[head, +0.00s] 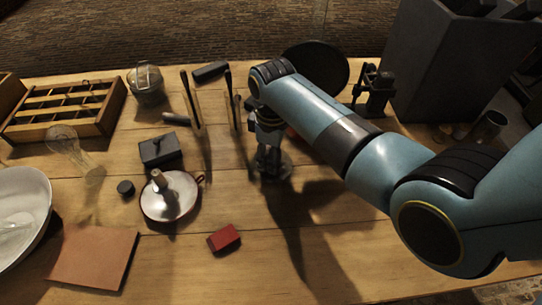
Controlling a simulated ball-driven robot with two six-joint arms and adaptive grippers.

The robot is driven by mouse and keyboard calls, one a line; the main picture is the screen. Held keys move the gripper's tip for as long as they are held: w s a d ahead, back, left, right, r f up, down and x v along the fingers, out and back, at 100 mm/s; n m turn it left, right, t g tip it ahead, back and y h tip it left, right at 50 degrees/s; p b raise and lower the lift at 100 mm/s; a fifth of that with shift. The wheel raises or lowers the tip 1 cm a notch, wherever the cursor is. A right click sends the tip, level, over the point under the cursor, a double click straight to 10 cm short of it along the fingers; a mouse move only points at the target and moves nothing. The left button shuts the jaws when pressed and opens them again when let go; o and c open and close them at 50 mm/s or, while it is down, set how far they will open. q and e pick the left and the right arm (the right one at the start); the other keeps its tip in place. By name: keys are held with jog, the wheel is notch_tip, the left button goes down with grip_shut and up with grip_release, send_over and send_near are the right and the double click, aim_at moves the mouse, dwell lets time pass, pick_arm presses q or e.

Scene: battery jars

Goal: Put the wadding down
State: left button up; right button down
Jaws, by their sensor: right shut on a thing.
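My right gripper (270,163) points down over the middle of the table (360,235), at the end of the blue arm that comes in from the right. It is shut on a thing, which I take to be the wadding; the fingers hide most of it. A grey round form shows around and under the fingertips, and I cannot tell whether it is the wadding or a dish, or whether it touches the table. To the left stand glass jars with dark upright rods (229,85). My left gripper is not in view.
A white dish with a stub (183,207), a red block (223,238), a dark box (160,150) and a brown sheet (95,258) lie left of the gripper. A compartment tray (115,105) stands far left. The table's front middle is clear.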

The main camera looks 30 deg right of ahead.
jog(key=shift+f, duration=0.2)
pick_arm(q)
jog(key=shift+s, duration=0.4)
pick_arm(e)
jog(key=c, duration=1.1)
grip_release()
jog(key=shift+f, duration=0.1)
jog(key=shift+o, duration=0.2)
pick_arm(q)
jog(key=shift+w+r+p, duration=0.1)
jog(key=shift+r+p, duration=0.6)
jog(key=shift+p, duration=0.05)
pick_arm(e)
notch_tip(320, 180, up, 12)
jog(key=shift+s+r, duration=0.15)
